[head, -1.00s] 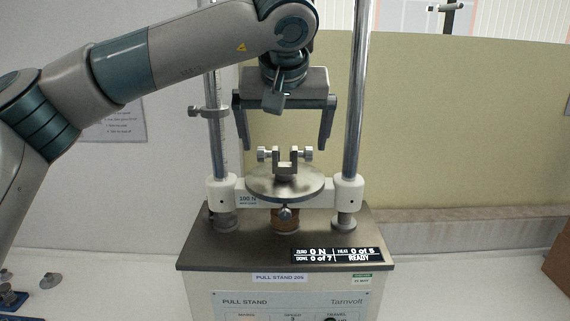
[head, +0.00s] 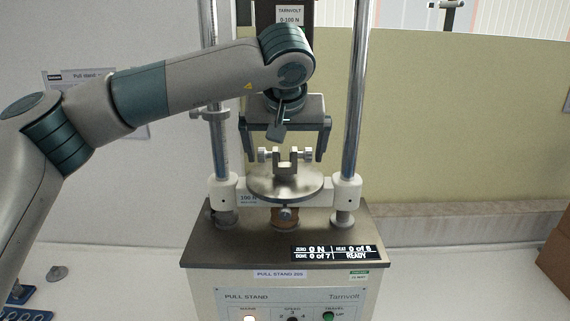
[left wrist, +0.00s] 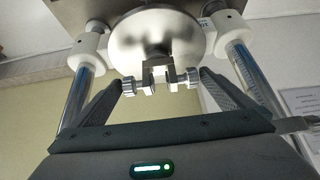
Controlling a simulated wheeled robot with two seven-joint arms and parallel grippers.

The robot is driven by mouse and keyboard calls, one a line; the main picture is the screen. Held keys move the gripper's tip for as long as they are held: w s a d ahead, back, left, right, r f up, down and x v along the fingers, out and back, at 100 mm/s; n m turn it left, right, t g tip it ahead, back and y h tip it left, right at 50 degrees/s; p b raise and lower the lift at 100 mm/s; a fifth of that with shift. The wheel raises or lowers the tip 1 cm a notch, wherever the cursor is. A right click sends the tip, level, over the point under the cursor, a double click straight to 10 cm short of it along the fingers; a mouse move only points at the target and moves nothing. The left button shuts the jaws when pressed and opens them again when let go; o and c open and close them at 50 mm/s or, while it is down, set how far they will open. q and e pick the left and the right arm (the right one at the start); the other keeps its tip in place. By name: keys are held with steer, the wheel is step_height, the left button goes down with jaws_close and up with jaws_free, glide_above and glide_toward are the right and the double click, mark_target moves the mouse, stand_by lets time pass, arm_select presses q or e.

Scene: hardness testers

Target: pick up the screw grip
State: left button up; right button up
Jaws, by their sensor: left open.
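The screw grip (head: 287,164) is a small metal U-shaped clamp with a knurled screw knob on each side. It stands upright on the round metal plate (head: 262,186) of the pull stand. In the left wrist view the screw grip (left wrist: 160,76) shows between the two fingers. My left gripper (head: 282,154) is open, pointing down from above, with one finger on each side of the screw grip. The fingertips reach about the height of the knobs, and a gap shows on each side in the head view. My right gripper is not in view.
Two chrome columns (head: 354,100) rise on either side of the plate, close to my left gripper. A force gauge (head: 291,14) hangs above, partly hidden by my arm. A display (head: 337,253) is on the stand's front edge. Blue trays (head: 22,293) with small metal parts lie at left.

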mark_target(285, 166)
arm_select(q)
steer(key=c, duration=1.2)
steer(key=shift+r, duration=0.2)
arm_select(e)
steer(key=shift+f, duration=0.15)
arm_select(q)
steer(key=shift+r+b, duration=1.25)
steer(key=shift+r, duration=0.35)
arm_select(e)
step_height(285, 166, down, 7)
steer(key=b, duration=0.5)
arm_select(q)
steer(key=s+b, duration=0.1)
steer(key=s, duration=1.7)
steer(key=shift+b, duration=0.4)
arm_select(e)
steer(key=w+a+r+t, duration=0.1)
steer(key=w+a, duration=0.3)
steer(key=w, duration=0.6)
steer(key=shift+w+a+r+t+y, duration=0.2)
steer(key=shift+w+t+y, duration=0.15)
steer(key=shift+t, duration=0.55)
